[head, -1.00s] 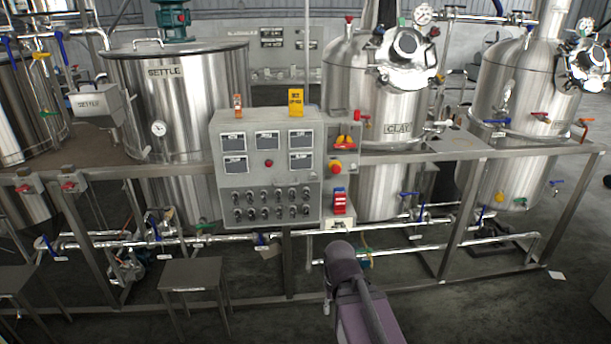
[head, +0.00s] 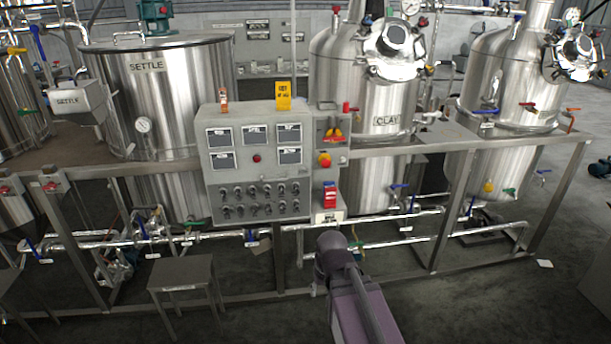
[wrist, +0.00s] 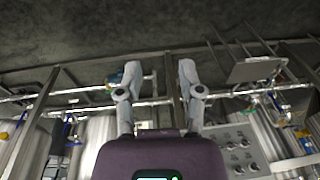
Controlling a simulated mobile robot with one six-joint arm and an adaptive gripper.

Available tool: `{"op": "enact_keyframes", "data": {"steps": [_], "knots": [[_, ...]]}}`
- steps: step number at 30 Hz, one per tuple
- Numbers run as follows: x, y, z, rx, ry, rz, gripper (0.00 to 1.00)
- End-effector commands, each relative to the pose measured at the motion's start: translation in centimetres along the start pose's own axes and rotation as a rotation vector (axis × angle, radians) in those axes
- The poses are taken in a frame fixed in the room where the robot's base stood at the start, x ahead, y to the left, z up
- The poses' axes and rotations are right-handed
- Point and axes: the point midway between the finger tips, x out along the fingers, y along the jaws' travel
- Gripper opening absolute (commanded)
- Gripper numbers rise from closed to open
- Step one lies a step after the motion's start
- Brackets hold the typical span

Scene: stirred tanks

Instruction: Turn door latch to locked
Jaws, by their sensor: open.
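A grey control cabinet (head: 257,165) stands at mid-height on the steel frame in the head view, with dark display windows and rows of small black knobs. On its right is a narrower switch box (head: 325,128) with a red handle on yellow (head: 335,135) and a red and yellow button (head: 324,159). I cannot tell for sure which part is the door latch. My gripper (wrist: 157,72) shows in the wrist view with its fingers spread and nothing between them. It is apart from the cabinet. In the head view my arm hides my gripper.
The SETTLE tank (head: 168,100) and the CLAY tank (head: 368,120) stand behind the frame (head: 440,225). Pipes with blue, red and green valve handles run low across it. A low metal stool (head: 183,273) stands in front at left.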

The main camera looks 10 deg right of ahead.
Motion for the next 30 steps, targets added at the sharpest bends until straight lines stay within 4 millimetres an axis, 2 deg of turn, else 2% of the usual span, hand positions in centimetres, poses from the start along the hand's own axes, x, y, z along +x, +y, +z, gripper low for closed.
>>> {"op": "enact_keyframes", "data": {"steps": [3, 8, 12, 16, 23, 27, 30], "knots": [[0.7, -1.4, -3.1, 0.030, 0.104, -0.077, 0.49], [0.8, -3.7, -8.2, 0.108, 0.290, -0.220, 0.49], [-0.1, -5.4, -13.0, 0.208, 0.463, -0.360, 0.49], [-1.5, -6.2, -17.2, 0.321, 0.618, -0.487, 0.49], [-4.7, -5.8, -23.7, 0.564, 0.873, -0.700, 0.49], [-6.5, -4.3, -26.8, 0.732, 1.011, -0.813, 0.49], [-7.5, -3.1, -28.3, 0.844, 1.090, -0.877, 0.49]]}}
